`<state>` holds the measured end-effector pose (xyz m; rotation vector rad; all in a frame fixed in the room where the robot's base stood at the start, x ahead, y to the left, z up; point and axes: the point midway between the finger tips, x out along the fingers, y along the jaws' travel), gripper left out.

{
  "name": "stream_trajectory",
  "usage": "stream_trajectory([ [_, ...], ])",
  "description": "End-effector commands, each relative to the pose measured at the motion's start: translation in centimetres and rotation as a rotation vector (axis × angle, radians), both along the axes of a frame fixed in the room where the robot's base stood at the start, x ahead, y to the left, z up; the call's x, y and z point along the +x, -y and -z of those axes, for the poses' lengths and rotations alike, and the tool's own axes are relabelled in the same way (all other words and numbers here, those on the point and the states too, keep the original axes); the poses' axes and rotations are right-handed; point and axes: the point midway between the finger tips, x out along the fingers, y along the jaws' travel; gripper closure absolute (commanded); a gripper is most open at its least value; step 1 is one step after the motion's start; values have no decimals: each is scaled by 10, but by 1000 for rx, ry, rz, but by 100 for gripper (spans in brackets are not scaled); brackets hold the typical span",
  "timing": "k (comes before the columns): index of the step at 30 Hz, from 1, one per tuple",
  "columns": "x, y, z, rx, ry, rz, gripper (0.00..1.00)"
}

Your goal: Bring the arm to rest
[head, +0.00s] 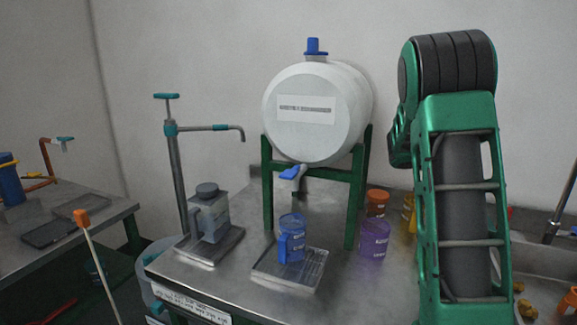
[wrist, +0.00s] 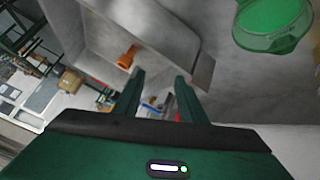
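My green and black arm stands raised and bent at the right of the head view, in front of the bench. My gripper is hidden behind or outside the arm there. In the wrist view my gripper (wrist: 159,82) has its two green fingers apart, with nothing held between them. The space beyond the fingertips shows only distant room surfaces and clutter.
A metal bench (head: 215,276) holds a white tank (head: 305,125) on a green stand, a blue jug (head: 292,245), a grey-lidded container (head: 209,220) and a purple jar (head: 374,239). A green round vessel (wrist: 272,22) shows at the wrist view's upper right.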

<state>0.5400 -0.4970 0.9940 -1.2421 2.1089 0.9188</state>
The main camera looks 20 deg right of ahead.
Motion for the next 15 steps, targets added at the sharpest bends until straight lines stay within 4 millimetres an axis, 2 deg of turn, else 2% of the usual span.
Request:
stream_trajectory([
  [6,-17,-66,4,253,38,-214,62],
  [15,-47,-169,8,542,69,-574,62],
])
